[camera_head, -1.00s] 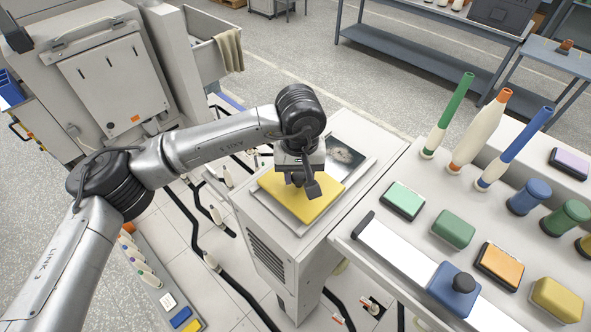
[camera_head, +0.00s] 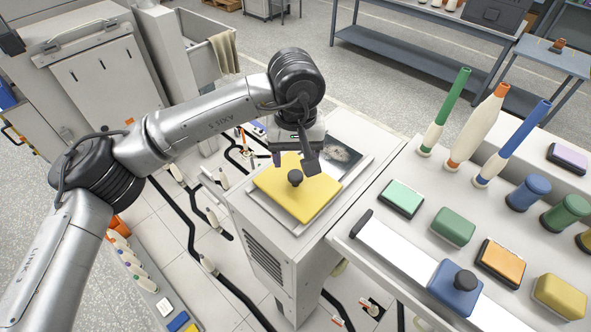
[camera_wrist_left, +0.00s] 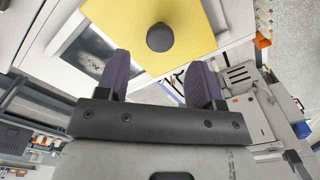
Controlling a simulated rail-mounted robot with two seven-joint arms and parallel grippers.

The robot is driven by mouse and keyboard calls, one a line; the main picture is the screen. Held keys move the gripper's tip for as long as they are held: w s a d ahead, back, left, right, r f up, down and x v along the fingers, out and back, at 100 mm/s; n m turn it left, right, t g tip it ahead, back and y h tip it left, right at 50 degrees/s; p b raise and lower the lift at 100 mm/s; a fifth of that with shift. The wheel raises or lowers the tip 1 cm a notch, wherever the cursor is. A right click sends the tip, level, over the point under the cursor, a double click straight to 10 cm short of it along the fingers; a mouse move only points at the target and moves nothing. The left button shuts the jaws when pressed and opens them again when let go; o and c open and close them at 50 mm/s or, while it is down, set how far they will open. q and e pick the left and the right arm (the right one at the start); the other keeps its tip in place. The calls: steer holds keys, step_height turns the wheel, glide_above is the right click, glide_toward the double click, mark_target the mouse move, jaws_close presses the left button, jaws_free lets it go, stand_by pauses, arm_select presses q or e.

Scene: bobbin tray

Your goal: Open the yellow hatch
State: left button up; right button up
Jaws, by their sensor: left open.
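The yellow hatch (camera_head: 318,198) is a flat square lid with a dark round knob (camera_head: 295,177) on it. It lies in a pale frame on top of a grey-white cabinet (camera_head: 262,226). In the left wrist view the hatch (camera_wrist_left: 205,30) is at the top, with its knob (camera_wrist_left: 160,37) beyond the fingertips. My left gripper (camera_head: 293,165) is above the far part of the hatch, close to the knob but apart from it. It also shows in the left wrist view (camera_wrist_left: 160,75), with its two fingers spread and nothing between them. My right gripper is not in view.
A dark speckled picture panel (camera_head: 343,152) lies beside the hatch on the cabinet top. To the right, a bench (camera_head: 385,228) carries coloured blocks, upright cones and a blue knobbed block (camera_head: 455,288). Black floor lines with small bobbins run left of the cabinet.

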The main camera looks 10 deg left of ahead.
mark_target(295, 174)
arm_select(q)
step_height(295, 174, up, 9)
steer(key=b, duration=0.1)
steer(key=shift+f, duration=0.2)
steer(key=shift+a, duration=0.1)
stand_by(0.4)
